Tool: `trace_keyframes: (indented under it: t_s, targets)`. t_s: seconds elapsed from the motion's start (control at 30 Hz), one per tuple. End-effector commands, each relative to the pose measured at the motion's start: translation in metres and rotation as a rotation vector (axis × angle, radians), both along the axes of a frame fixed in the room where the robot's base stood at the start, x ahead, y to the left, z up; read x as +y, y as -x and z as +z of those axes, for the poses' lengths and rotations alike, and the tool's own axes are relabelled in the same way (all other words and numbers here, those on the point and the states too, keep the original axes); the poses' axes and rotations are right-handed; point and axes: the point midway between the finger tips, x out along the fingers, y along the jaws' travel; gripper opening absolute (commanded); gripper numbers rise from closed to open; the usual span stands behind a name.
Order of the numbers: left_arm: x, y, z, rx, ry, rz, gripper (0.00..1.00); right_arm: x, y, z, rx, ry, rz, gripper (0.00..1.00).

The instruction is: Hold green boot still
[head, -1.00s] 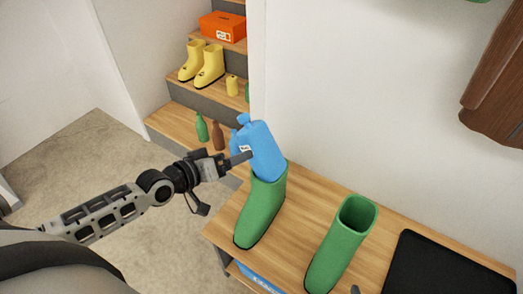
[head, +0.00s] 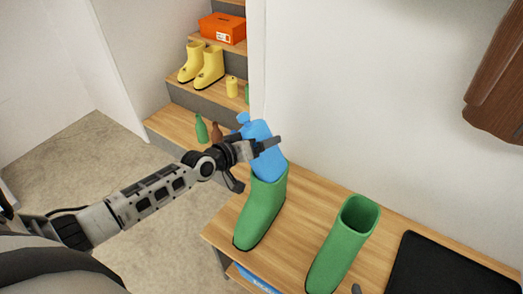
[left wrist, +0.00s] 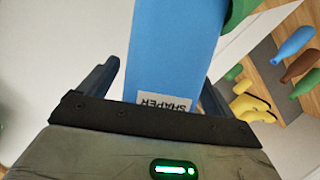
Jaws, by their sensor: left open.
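Two green boots stand upright on a wooden bench in the head view, a left one (head: 260,213) and a right one (head: 343,245). A blue shaper (head: 270,158) sticks up out of the left boot's top. The right boot's top is open and looks empty. My left gripper (head: 272,146) is open at the blue shaper, above the left boot. In the left wrist view the shaper (left wrist: 172,50), with its label, stands between the open fingers (left wrist: 155,85). A small grey tip (head: 356,288) at the bottom edge may be my right gripper; its jaws are hidden.
A black mat (head: 450,268) lies on the bench (head: 305,200) at the right. A white wall stands behind it. Steps at the back left hold yellow boots (head: 208,66), an orange box (head: 222,28) and bottles (head: 202,130). A brown wooden piece (head: 497,85) hangs upper right.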

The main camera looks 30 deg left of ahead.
Motion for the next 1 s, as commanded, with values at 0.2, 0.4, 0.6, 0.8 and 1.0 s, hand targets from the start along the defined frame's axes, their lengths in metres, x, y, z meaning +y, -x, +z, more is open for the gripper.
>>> trace_keyframes:
  t_s: [0.2,0.4,0.6,0.8,1.0]
  targets:
    - [0.0,0.0,0.0,0.0,0.0,0.0,0.56,0.0,0.0,0.0,0.001,0.0,0.0,1.0]
    - [0.0,0.0,0.001,-0.001,0.0,0.001,0.35,-0.001,0.0,0.0,0.0,0.002,0.0,1.0]
    - [0.0,0.0,0.003,-0.002,0.002,0.001,0.35,-0.001,0.0,0.001,0.001,0.005,0.002,1.0]
    - [0.0,0.0,0.02,-0.002,0.002,0.002,0.35,-0.002,0.001,0.007,0.002,0.012,0.003,1.0]
    - [0.011,0.016,0.055,-0.001,-0.003,-0.001,0.35,-0.004,0.004,0.009,0.016,0.03,0.007,1.0]
